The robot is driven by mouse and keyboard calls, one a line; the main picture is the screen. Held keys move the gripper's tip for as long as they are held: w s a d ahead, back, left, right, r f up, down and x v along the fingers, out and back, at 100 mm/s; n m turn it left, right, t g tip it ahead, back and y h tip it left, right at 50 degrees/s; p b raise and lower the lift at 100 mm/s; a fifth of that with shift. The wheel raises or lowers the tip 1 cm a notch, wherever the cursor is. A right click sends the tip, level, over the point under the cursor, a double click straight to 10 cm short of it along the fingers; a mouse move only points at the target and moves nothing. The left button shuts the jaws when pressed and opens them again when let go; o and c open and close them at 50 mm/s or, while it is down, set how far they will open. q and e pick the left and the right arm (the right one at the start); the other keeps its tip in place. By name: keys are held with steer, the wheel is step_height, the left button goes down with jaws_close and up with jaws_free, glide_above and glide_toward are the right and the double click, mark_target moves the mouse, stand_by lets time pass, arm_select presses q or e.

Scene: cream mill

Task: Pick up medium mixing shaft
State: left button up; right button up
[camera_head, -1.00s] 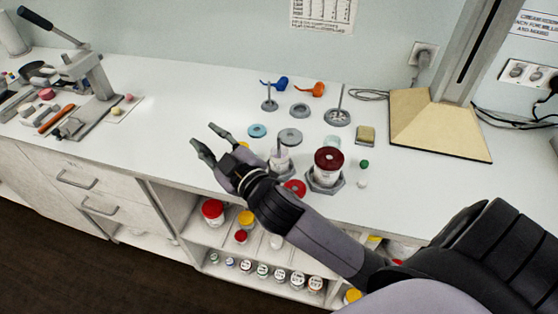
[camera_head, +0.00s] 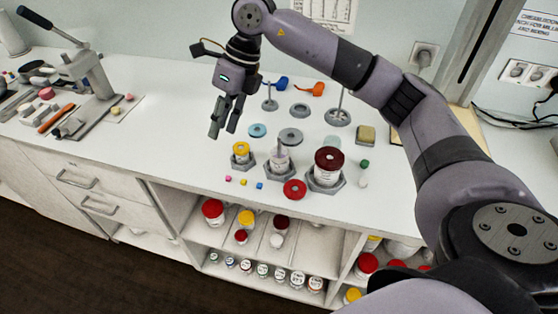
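Three hexagonal holders stand near the front edge, each with a jar: a small yellow-lidded one, a middle open jar (camera_head: 278,160) and a large dark-red-lidded one. A thin shaft (camera_head: 278,146) stands upright in the middle jar and looks like the medium mixing shaft. At the back, a small shaft (camera_head: 269,94) and a tall shaft (camera_head: 341,98) stand in round grey bases; the middle base (camera_head: 300,110) between them is empty. My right gripper (camera_head: 225,131) points down above the table, left of the jars, its fingers apart and empty. My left gripper is out of view.
A red lid (camera_head: 294,189) and small coloured cubes lie near the front edge. Blue (camera_head: 257,130) and grey (camera_head: 290,136) discs lie behind the jars. A lever press (camera_head: 88,75) stands at left.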

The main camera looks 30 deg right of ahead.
steer(key=d+r+m+h, duration=0.1)
steer(key=d+r+h, duration=0.1)
steer(key=d, duration=0.4)
steer(key=d+r+m+h, duration=0.1)
steer(key=d+r+h, duration=0.15)
steer(key=d, duration=0.45)
steer(key=p, duration=0.2)
glide_above(279, 147)
step_height(279, 147, down, 12)
steer(key=f, duration=0.1)
steer(key=f+p, duration=0.2)
steer(key=f, duration=0.1)
steer(key=shift+w+d+f+p, duration=0.1)
steer(key=shift+d+f+p, duration=0.1)
steer(key=shift+f+p, duration=0.1)
steer(key=shift+f, duration=0.35)
steer(key=shift+a+f, duration=0.1)
steer(key=shift+f, duration=0.15)
steer(key=shift+c, duration=0.3)
